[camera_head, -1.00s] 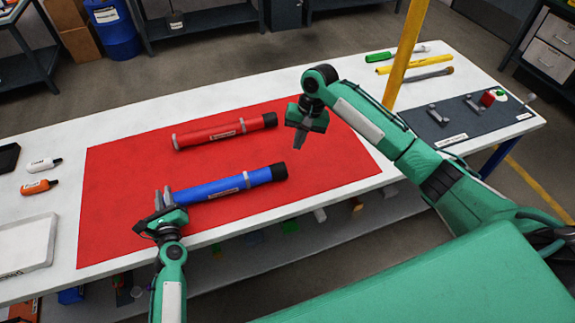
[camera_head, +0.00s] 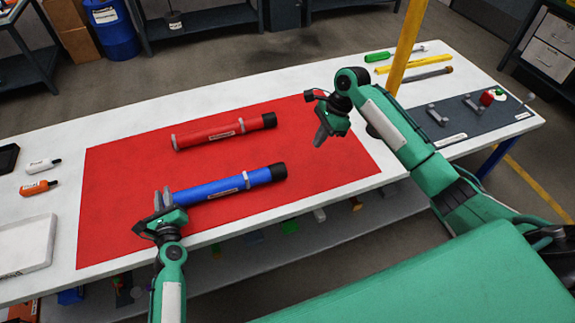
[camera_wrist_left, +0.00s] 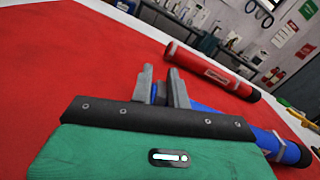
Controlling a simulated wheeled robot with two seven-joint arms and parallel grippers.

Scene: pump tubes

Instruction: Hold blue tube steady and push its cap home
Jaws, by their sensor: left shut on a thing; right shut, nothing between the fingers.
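The blue tube (camera_head: 222,187) lies on the red mat (camera_head: 110,200), with a pale label and a black cap (camera_head: 278,172) at its right end. My left gripper (camera_head: 163,199) is shut on the tube's left end; its fingers also show in the left wrist view (camera_wrist_left: 166,88). The tube also shows in the left wrist view (camera_wrist_left: 212,112), its middle hidden behind my gripper. My right gripper (camera_head: 320,137) is shut and empty, above the mat, up and to the right of the black cap and apart from it.
A red tube (camera_head: 215,134) with a black end lies behind the blue one. Bottles (camera_head: 40,187) and a white tray (camera_head: 27,245) are at the left. A yellow post (camera_head: 408,45) stands behind my right arm. A dark mat with small parts (camera_head: 455,118) is at the right.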

